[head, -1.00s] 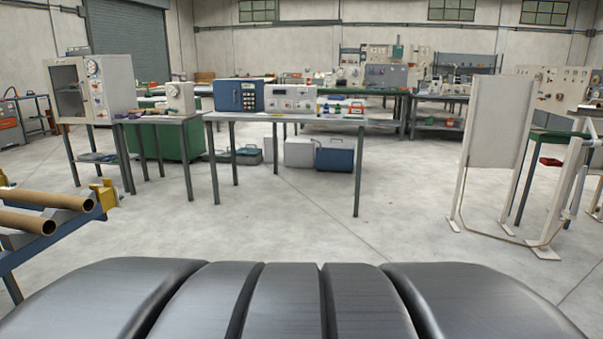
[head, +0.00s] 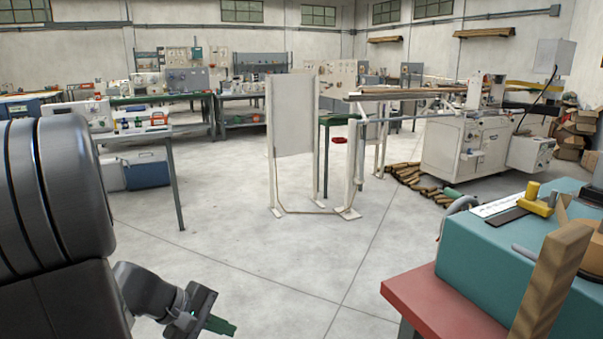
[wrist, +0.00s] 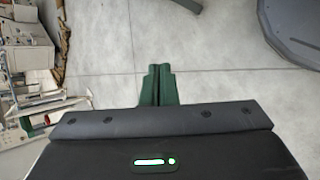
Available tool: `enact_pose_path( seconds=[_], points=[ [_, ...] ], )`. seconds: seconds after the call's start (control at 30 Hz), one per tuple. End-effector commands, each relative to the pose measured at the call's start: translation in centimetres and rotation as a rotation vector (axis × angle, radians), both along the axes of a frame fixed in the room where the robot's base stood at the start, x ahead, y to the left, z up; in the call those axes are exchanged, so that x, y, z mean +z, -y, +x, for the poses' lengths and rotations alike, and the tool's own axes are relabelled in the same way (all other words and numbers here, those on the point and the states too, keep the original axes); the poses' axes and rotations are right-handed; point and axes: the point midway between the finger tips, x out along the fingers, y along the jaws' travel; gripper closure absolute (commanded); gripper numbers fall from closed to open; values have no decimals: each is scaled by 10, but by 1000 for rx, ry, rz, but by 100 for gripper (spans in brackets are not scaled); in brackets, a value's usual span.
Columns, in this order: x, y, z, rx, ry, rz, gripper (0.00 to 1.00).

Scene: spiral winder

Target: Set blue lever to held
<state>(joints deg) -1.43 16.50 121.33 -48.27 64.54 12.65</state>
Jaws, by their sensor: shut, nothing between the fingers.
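No blue lever can be made out in either view. A teal machine body (head: 480,240) stands at the near right in the head view, with yellow parts (head: 540,203) and a wooden piece (head: 552,285) on or against it. It is cut off by the picture's right edge. My gripper (head: 222,327) is low at the left of the head view, over open floor and well apart from the teal machine. In the wrist view its green fingers (wrist: 158,70) are together and empty, with bare floor beyond.
A red table top (head: 445,308) lies under the teal machine. A white upright panel (head: 293,115) stands mid-floor. A large whitish machine (head: 465,145) is behind at right, with short logs (head: 420,180) beside it. A bench (head: 150,133) is at left.

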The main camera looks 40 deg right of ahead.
Motion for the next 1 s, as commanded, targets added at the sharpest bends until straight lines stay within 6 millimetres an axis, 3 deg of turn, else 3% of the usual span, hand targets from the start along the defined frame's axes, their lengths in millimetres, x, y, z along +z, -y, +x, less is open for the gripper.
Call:
enact_pose_path(
  seconds=[0.03, 0.2, 0.3, 0.4, 0.6, 1.0],
  points=[
    [14, 5, 28, 53, -25, -84, 100],
    [45, 9, 116, 233, -53, -352, 100],
    [55, 4, 156, 318, -52, -473, 100],
    [61, -3, 184, 381, -45, -556, 100],
    [65, -11, 206, 432, -34, -622, 100],
    [65, -11, 206, 434, -34, -622, 100]
  ],
)
